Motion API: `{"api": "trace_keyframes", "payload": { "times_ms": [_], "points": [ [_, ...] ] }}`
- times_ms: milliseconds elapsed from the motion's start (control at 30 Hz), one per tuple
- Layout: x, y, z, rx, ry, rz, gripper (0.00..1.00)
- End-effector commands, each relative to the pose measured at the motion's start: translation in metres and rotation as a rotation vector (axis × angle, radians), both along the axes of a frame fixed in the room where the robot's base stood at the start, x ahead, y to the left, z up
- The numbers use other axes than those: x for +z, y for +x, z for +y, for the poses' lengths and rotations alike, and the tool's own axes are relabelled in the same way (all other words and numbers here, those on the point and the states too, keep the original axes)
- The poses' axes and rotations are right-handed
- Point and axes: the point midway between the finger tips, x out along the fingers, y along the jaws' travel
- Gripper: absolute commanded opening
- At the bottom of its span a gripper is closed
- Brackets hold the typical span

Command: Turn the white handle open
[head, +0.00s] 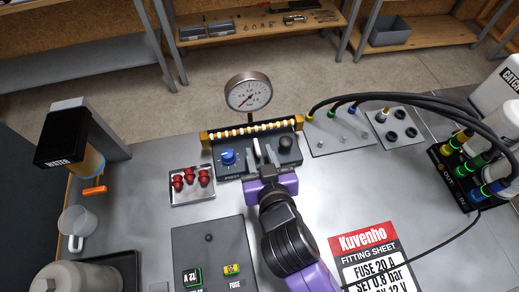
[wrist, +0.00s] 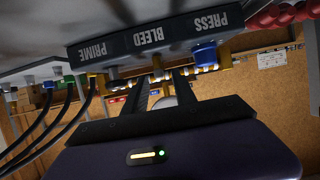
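The white handle (head: 257,147) stands in the middle of the dark valve block (head: 231,171), between a blue knob (head: 228,156) and a black knob (head: 285,143). My gripper (head: 262,155) is at the front of the block, right at the handle. In the wrist view my gripper (wrist: 161,78) has its two dark fingers apart, under the BLEED label (wrist: 148,37). A small pale part shows between the fingertips there. I cannot tell whether either finger touches the handle, which the fingers partly hide.
A pressure gauge (head: 248,92) rises behind the block. A tray of red caps (head: 192,185) lies to the left, and a port plate (head: 347,133) with hoses to the right. A fitting sheet (head: 372,258) lies in front right. The WATER dispenser (head: 72,140) stands far left.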

Motion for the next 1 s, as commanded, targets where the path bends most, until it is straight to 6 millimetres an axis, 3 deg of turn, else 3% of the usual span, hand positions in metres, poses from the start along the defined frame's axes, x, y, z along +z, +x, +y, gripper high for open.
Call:
{"api": "trace_keyframes", "payload": {
  "times_ms": [367,533,567,1000],
  "points": [
    [-0.0029,0.007,0.0017,0.0,0.0,-0.001,0.33],
    [-0.0028,0.0069,0.0017,0.0,0.0,-0.001,0.01],
    [-0.0028,0.0069,0.0017,0.0,0.0,-0.001,0.0],
    [-0.0008,0.0068,0.0006,0.026,0.0,0.0,0.0]
  ]
}}
